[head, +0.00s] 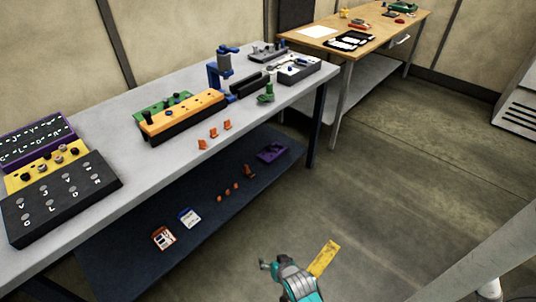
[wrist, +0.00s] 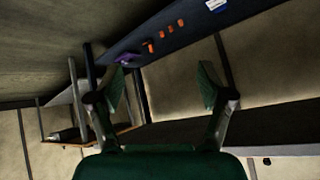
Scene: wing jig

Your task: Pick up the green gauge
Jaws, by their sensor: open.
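A small green piece (head: 266,94), which looks like the green gauge, stands near the front edge of the grey workbench (head: 120,92), toward its right end. My gripper (head: 270,265) is low at the bottom of the head view, over the floor in front of the bench and well away from the green piece. In the wrist view my gripper (wrist: 163,88) has its two fingers spread wide with nothing between them. The green piece does not show in the wrist view.
An orange block (head: 184,116), a blue stand (head: 222,68) and three orange clips (head: 214,135) are on the bench. The lower shelf (head: 130,262) holds cards, orange pieces and a purple part (head: 271,153). A wooden table (head: 385,35) stands behind. The floor at right is mostly clear.

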